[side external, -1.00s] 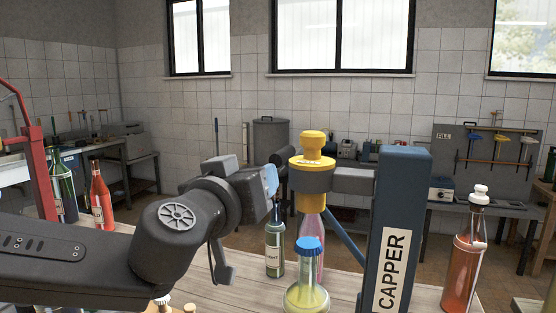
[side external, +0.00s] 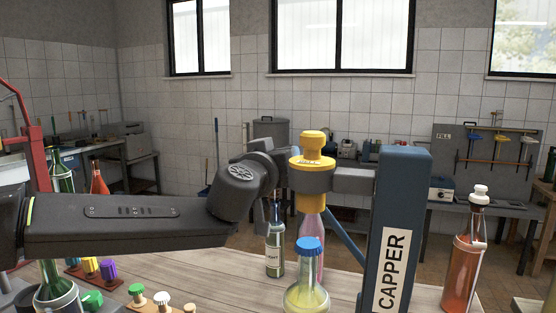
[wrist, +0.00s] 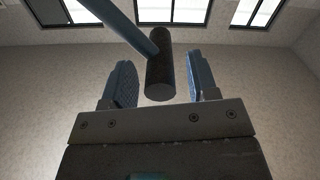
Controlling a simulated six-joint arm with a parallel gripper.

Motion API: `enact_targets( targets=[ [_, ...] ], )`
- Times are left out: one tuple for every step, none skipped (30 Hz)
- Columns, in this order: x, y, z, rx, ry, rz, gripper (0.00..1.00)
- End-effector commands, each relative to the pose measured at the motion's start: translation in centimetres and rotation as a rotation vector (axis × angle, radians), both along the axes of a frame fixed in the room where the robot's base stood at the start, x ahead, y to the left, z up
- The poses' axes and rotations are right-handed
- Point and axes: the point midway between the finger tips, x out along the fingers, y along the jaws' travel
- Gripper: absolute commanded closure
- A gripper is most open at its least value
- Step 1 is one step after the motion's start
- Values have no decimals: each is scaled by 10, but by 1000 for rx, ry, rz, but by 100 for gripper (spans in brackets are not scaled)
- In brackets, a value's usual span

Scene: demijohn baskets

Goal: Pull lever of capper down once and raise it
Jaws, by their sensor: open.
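The capper (side external: 405,170) is a dark blue column with a grey arm and a yellow head (side external: 312,150). Its lever shows in the wrist view as a blue rod (wrist: 118,22) ending in a black cylindrical handle (wrist: 160,65). My gripper (wrist: 160,82) is open, with one blue finger on each side of the handle and a visible gap on both sides. In the side view my wrist reaches behind the capper head, so the fingers and lever handle are hidden there. A pink bottle (side external: 311,235) stands below the yellow head.
A yellow flask with a blue cap (side external: 306,285) stands in front of the pink bottle. A dark green bottle (side external: 275,250) is left of it. An orange bottle (side external: 462,265) stands right of the capper. Several coloured stoppers (side external: 107,269) are at lower left.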

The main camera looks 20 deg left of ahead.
Motion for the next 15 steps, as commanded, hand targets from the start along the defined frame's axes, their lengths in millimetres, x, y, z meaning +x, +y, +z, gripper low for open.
enact_targets(
  targets=[
    [0,0,0,0,0,0,46],
    [0,0,0,0,0,0,46],
    [0,0,0,0,0,0,46],
    [0,0,0,0,0,0,48],
    [0,0,0,0,0,0,51],
    [0,0,0,0,0,0,55],
    [0,0,0,0,0,0,58],
    [0,0,0,0,0,0,61],
    [0,0,0,0,0,0,65],
    [0,0,0,0,0,0,67],
    [0,0,0,0,0,1,70],
    [0,0,0,0,0,1,74],
    [0,0,0,0,0,1,77],
    [0,0,0,0,0,1,80],
    [0,0,0,1,0,1,84]
  ],
)
